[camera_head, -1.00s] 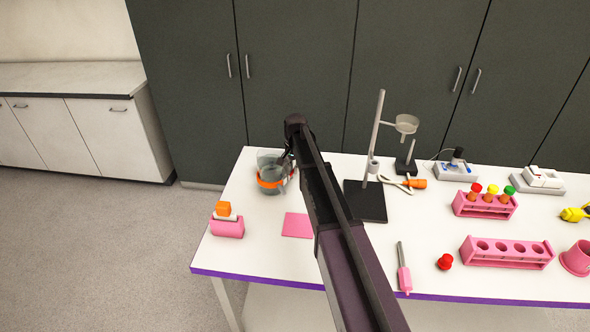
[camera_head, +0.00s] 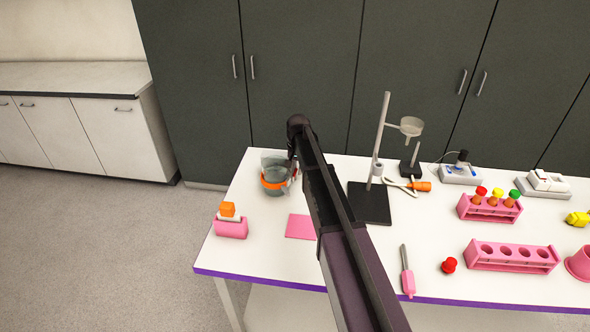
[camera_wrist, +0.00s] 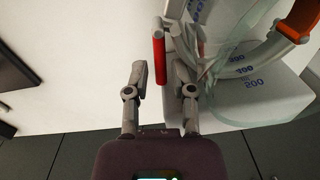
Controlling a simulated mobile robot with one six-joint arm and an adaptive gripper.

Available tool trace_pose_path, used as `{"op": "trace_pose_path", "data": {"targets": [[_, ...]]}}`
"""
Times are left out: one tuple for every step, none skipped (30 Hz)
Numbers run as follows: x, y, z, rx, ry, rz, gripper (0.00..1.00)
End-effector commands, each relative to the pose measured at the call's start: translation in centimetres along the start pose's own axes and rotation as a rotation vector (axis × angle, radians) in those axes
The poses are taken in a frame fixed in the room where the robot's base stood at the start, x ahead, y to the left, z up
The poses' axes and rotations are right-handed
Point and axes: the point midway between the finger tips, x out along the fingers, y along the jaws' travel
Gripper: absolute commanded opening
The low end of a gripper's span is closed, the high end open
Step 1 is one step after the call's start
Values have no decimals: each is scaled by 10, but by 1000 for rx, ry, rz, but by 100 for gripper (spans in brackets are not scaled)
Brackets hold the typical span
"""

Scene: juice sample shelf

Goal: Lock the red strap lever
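A clear beaker (camera_head: 276,165) with an orange strap (camera_head: 272,184) around it stands at the back left of the white table. In the wrist view the beaker (camera_wrist: 240,75) is at the right, with blue markings and part of the orange-red strap (camera_wrist: 299,20). The red strap lever (camera_wrist: 158,57) is a thin red bar beside the beaker. My gripper (camera_wrist: 160,75) is open, with the lever between and just beyond its fingertips. I cannot tell whether either finger touches it. In the head view my arm mostly hides the gripper.
A pink mat (camera_head: 301,227) and a pink holder with an orange block (camera_head: 230,227) lie in front of the beaker. A stand with a black base (camera_head: 369,204) is to the right. Pink racks (camera_head: 512,256) stand farther right.

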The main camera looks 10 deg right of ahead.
Motion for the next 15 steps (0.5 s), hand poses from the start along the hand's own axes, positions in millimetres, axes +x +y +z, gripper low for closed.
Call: {"op": "trace_pose_path", "data": {"targets": [[0, -1, 0, 0, -1, -2, 49], [0, -1, 0, 0, -1, -3, 49], [0, -1, 0, 0, -1, -3, 49], [0, -1, 0, 0, -1, -3, 49], [0, -1, 1, 0, -1, -3, 49], [0, -1, 1, 0, -1, -3, 49], [0, -1, 1, 0, -1, -3, 49], [0, -1, 1, 0, -2, -3, 49], [0, -1, 1, 0, -2, -3, 49], [0, -1, 1, 0, -2, -3, 49], [0, -1, 1, 0, -2, -3, 49], [-1, -1, 1, 0, -2, -3, 49], [-2, -1, 1, 0, -2, -3, 49], [-4, -1, 1, 0, -2, -3, 49], [-7, -1, 1, 0, -2, -3, 49]]}}
